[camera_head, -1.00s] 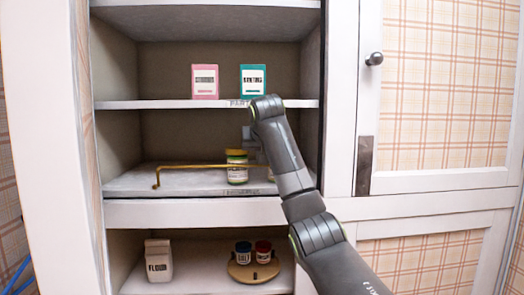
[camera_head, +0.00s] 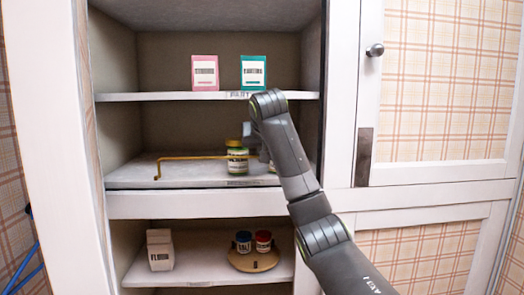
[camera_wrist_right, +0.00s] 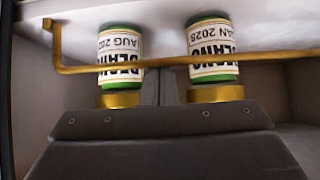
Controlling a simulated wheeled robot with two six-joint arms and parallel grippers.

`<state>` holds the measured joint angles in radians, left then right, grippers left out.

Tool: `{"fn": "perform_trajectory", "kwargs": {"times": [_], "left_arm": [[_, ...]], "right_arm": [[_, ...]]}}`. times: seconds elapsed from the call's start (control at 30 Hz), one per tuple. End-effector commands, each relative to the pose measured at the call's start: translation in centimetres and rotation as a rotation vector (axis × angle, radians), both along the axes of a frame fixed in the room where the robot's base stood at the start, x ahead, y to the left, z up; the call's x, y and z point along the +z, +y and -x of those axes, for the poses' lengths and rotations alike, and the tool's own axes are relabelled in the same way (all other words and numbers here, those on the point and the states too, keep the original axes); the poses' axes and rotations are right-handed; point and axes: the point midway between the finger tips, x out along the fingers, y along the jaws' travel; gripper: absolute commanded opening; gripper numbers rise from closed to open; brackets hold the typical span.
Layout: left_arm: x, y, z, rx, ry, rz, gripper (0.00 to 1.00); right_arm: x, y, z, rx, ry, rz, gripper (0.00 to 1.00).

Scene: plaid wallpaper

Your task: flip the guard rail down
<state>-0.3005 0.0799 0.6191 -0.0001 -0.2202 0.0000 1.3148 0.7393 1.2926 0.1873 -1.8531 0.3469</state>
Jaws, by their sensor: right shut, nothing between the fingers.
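The guard rail (camera_head: 198,157) is a thin brass-coloured bar with a bent left end, standing above the front of the middle shelf and crossing in front of a jar (camera_head: 237,163). In the right wrist view, which looks upside down, the rail (camera_wrist_right: 165,62) crosses in front of two jars with gold lids and green bands. My right gripper (camera_head: 256,134) is at lid height near the jars, partly hidden by its arm. In the wrist view its shut, dark jaws (camera_wrist_right: 163,104) are close to the lids and hold nothing. I cannot tell whether it touches the rail. My left gripper is out of view.
A pink box (camera_head: 205,73) and a teal box (camera_head: 253,72) stand on the upper shelf (camera_head: 150,97). Below, a flour box (camera_head: 160,250) stands beside a round wooden tray (camera_head: 240,261) with two small jars. A cabinet door (camera_head: 445,100) is at the right.

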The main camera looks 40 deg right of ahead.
Motion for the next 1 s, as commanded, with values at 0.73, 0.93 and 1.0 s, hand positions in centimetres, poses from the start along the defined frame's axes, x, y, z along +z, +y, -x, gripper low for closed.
{"fn": "perform_trajectory", "kwargs": {"times": [0.73,0.93,1.0], "left_arm": [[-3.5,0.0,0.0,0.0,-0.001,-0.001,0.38],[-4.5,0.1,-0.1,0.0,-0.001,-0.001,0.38],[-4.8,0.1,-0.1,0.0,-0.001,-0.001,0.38]], "right_arm": [[-0.3,0.2,0.3,0.0,-0.166,0.102,0.0],[-0.4,0.2,0.4,0.0,-0.217,0.134,0.0],[-0.4,0.2,0.4,0.0,-0.229,0.14,0.0]]}}
